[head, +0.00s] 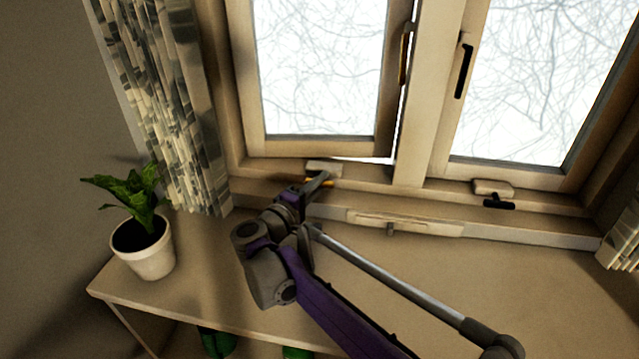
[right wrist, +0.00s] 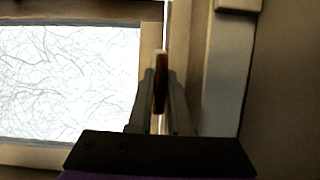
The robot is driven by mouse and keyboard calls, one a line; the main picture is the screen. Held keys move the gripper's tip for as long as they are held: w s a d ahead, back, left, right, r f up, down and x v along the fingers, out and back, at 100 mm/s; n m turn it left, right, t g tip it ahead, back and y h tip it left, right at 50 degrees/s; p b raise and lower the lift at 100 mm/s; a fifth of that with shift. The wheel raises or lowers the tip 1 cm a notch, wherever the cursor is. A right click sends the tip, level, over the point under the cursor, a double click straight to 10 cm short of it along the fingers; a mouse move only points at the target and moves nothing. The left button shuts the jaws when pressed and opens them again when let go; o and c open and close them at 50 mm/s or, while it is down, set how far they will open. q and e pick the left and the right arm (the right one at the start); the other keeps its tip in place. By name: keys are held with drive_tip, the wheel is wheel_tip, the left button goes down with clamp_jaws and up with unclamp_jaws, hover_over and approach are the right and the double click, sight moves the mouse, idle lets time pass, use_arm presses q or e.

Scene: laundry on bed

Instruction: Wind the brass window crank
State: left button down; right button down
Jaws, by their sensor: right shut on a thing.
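The brass window crank (head: 327,184) shows as a small orange-gold piece at the sill below the left window sash, mostly hidden by my right gripper. My right gripper (head: 318,184) reaches in over the shelf and is at the crank. In the right wrist view a brown-gold upright piece (right wrist: 161,80) stands between the two fingers of my right gripper (right wrist: 161,98), which are shut on it. The left window sash (head: 256,110) stands slightly ajar, with a bright gap along its right and bottom edges. My left gripper is in neither view.
A pale crank housing (head: 493,188) with a black crank (head: 499,204) sits below the right sash. A potted plant (head: 146,255) stands on the shelf (head: 195,290) at left, beside a patterned curtain (head: 165,100). The shelf's right part is clear.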

drive_tip(key=c, duration=0.8)
unclamp_jaws()
drive_tip(key=shift+c, duration=0.2)
drive_tip(key=p+v, duration=0.1)
drive_tip(key=v, duration=0.9)
drive_tip(key=shift+s+a, duration=0.2)
drive_tip(key=shift+s, duration=0.15)
